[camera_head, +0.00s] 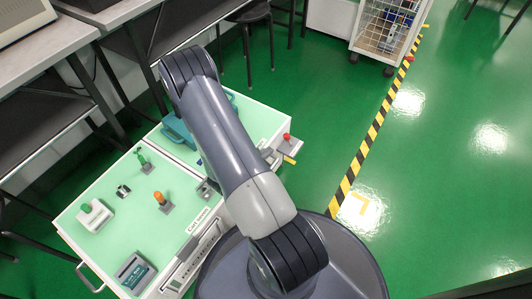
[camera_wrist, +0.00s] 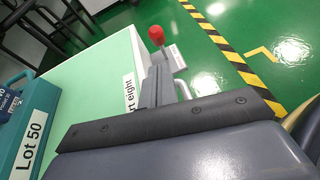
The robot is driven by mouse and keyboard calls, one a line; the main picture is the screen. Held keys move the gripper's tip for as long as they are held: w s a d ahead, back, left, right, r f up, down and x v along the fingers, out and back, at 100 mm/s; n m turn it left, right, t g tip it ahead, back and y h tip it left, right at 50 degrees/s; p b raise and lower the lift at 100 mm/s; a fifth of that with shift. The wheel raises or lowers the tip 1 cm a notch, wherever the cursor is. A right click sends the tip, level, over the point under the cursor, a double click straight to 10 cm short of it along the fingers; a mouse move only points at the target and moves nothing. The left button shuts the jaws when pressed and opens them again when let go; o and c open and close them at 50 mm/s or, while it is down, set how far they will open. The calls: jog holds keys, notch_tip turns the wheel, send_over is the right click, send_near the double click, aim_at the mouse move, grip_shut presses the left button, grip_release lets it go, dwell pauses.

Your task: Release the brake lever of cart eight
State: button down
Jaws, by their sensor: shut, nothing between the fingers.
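Cart eight (camera_head: 262,118) has a pale green top, and its label (camera_wrist: 130,95), partly covered, reads "rt eight" in the wrist view. A brake lever with a red knob (camera_head: 287,136) sits on a grey bracket at the cart's right side. The red knob (camera_wrist: 156,35) also shows in the wrist view, beyond my fingertips. A gap shows between fingertips and knob; contact cannot be seen. In the head view my arm hides the gripper.
A teal crate (camera_wrist: 38,122) marked "Lot 50" stands on cart eight. Another cart (camera_head: 112,190) with several small items adjoins it. Tables and a stool (camera_head: 250,14) stand behind.

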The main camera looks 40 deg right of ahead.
jog(key=b+x, duration=0.2)
jog(key=x, duration=0.5)
jog(key=shift+d, duration=0.25)
